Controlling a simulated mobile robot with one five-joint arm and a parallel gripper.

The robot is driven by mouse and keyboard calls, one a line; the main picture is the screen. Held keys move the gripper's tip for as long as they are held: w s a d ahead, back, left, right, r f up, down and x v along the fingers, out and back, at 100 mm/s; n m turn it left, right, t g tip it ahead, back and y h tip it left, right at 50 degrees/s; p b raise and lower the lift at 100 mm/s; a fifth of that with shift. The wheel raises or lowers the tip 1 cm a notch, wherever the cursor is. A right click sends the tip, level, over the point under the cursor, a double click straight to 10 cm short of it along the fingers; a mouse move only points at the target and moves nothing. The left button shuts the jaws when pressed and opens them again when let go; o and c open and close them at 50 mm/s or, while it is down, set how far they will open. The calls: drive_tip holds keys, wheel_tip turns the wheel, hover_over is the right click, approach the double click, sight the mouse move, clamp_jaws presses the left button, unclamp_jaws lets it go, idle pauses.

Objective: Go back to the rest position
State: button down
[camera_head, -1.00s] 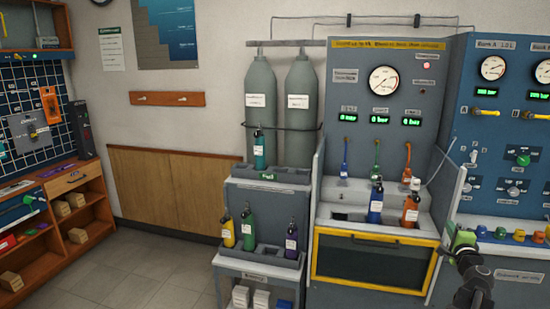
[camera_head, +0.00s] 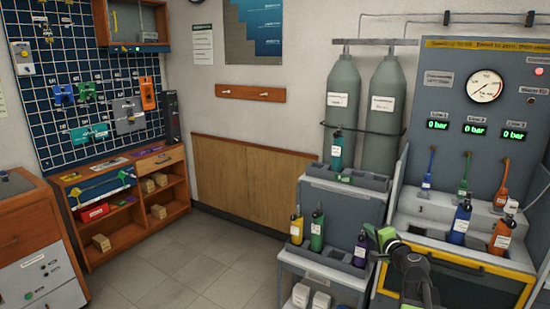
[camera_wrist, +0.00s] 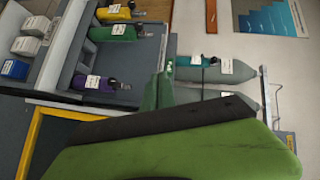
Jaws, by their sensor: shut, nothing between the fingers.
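My gripper (camera_head: 377,236) shows at the lower right of the head view, in front of the grey bottle rack and the left side of the test bench. It is shut and empty. In the wrist view its green and black finger (camera_wrist: 180,145) fills the lower part of the picture. The grey rack (camera_head: 345,197) holds a yellow bottle (camera_head: 296,229), a green bottle (camera_head: 317,232), a purple bottle (camera_head: 360,250) and a teal bottle (camera_head: 337,152). My gripper appears close to the purple bottle in the picture, but I cannot tell the distance.
Two grey cylinders (camera_head: 342,95) stand behind the rack. A wooden shelf unit (camera_head: 130,195) and a drawer cabinet (camera_head: 35,245) stand at the left. The tiled floor (camera_head: 205,265) between is clear.

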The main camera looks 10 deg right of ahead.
drive_tip(key=s+a+f+n+g+y, duration=0.1)
drive_tip(key=s+a+f+n+g, duration=0.2)
drive_tip(key=a, duration=0.7)
drive_tip(key=s+a+f+n+g+y, duration=0.1)
drive_tip(key=a+f+n+g+y, duration=0.25)
drive_tip(key=a, duration=0.75)
drive_tip(key=s+a+f+n+g, duration=0.2)
drive_tip(key=a+f+n, duration=0.35)
drive_tip(key=a, duration=0.45)
drive_tip(key=s+f+n+g+h, duration=0.2)
drive_tip(key=s+f+g+h, duration=0.15)
drive_tip(key=s+f, duration=0.3)
drive_tip(key=s+d+g+h, duration=0.3)
drive_tip(key=s+d+g, duration=0.1)
drive_tip(key=s+d, duration=0.4)
wheel_tip(320, 180, up, 13)
drive_tip(key=a+p, duration=0.1)
drive_tip(key=p, duration=1.3)
drive_tip(key=shift+s, duration=0.25)
drive_tip(key=shift+r, duration=0.1)
